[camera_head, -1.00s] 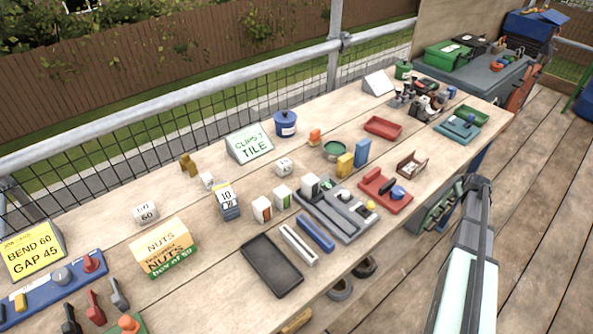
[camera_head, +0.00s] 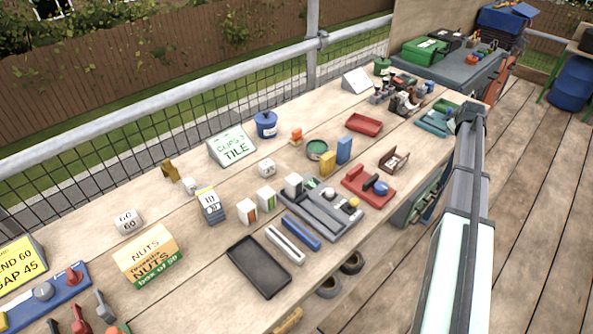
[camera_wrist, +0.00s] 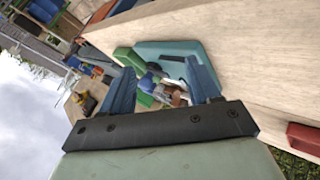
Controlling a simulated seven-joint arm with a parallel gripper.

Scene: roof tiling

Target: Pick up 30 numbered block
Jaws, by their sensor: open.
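Several white numbered blocks stand on the wooden bench in the head view. One white cube (camera_head: 267,168) near the middle has small dark digits that I cannot read surely; it may be the 30. A cube marked 60 (camera_head: 128,221) stands at the left. A smaller white block (camera_head: 191,186) lies by a brown clip, its marking unclear. My gripper (camera_wrist: 163,82) shows in the wrist view with its two blue fingers spread and nothing held. Beyond the fingers are a teal tray (camera_wrist: 190,48) and small mixed parts. No numbered block is recognisable in the wrist view.
A flip-number stand showing 10 (camera_head: 210,204), a green TILE sign (camera_head: 232,148) and a blue lidded pot (camera_head: 266,125) stand near the cube. A grey sorting tray (camera_head: 322,219), black tray (camera_head: 258,266) and nuts box (camera_head: 147,256) are nearer the front edge.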

